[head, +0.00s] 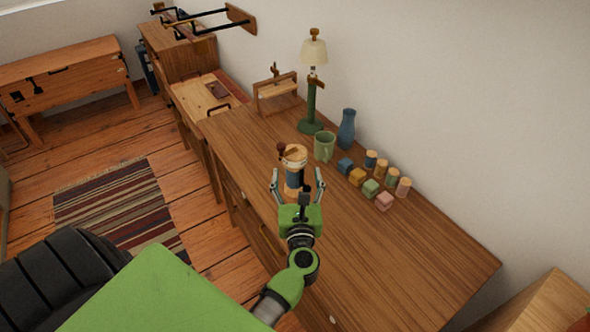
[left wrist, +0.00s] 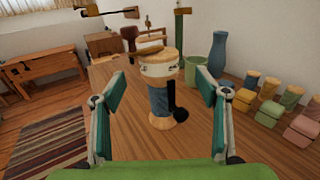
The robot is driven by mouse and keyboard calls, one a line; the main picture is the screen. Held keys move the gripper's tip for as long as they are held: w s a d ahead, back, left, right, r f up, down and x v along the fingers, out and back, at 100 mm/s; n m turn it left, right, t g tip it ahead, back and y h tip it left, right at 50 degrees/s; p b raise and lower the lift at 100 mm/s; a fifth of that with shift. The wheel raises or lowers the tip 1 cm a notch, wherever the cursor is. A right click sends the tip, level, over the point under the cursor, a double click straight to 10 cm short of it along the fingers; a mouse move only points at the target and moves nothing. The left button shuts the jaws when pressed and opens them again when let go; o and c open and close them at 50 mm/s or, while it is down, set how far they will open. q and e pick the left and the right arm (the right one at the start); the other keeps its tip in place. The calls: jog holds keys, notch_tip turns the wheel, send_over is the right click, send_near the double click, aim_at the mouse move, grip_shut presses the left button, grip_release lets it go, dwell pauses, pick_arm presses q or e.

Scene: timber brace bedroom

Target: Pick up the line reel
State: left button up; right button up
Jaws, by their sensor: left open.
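My left gripper (head: 297,185) is open around the near side of the reel, one finger to each side. In the left wrist view my left gripper (left wrist: 161,90) shows clear gaps on both sides of the reel. My right gripper is not in view.
A green mug (head: 324,146), a blue vase (head: 346,129) and a green lamp (head: 312,100) stand behind the reel. Several coloured blocks and small cylinders (head: 371,187) sit to its right. The dresser's near right top (head: 390,260) is clear.

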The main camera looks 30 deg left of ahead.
aim_at(295, 156)
pick_arm(q)
jog(key=shift+x, duration=1.25)
jog(key=shift+w+a+r, duration=0.1)
jog(key=shift+w+a, duration=0.2)
jog(key=shift+w, duration=0.1)
jog(key=x, duration=0.4)
jog(key=shift+w+a, duration=0.2)
jog(key=shift+a, duration=0.1)
jog(key=shift+s, duration=0.1)
jog(key=shift+d, duration=0.1)
jog(key=c, duration=1.7)
